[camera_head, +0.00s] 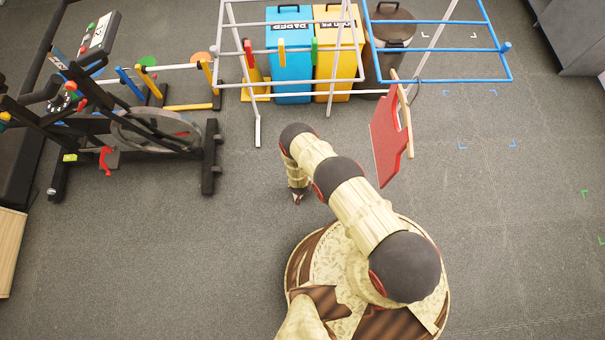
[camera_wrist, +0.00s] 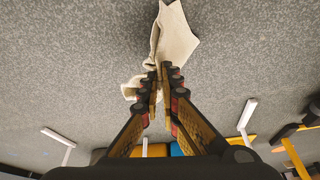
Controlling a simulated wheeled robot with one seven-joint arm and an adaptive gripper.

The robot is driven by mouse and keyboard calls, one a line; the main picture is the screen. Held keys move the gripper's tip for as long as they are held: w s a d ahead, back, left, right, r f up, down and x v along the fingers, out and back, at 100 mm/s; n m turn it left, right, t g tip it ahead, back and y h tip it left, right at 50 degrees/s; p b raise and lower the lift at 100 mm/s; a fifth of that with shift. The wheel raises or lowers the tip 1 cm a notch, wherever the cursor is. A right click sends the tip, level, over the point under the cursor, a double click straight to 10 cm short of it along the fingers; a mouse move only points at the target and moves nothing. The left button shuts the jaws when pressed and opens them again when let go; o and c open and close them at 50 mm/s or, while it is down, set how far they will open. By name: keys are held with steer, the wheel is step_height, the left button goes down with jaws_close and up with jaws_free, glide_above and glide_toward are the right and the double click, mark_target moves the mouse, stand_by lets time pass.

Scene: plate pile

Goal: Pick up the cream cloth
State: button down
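The cream cloth (camera_wrist: 174,38) shows in the wrist view at the fingertips of my gripper (camera_wrist: 165,72). It is crumpled, with one part reaching beyond the tips and a smaller fold on the left side of the fingers. The fingers are drawn close together, with cloth pinched between the tips. Grey floor lies behind the cloth; I cannot tell how far the cloth is from it. In the head view my gripper (camera_head: 299,198) points down over the floor left of my base, and the cloth is not distinguishable there.
A red board (camera_head: 388,140) stands right of my arm. A white frame (camera_head: 256,125), a blue bin (camera_head: 288,60) and a yellow bin (camera_head: 335,60) are behind. An exercise bike (camera_head: 160,130) is at the left. Floor (camera_head: 170,260) at the lower left is clear.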

step_height(320, 180, up, 9)
steer(key=p, duration=0.6)
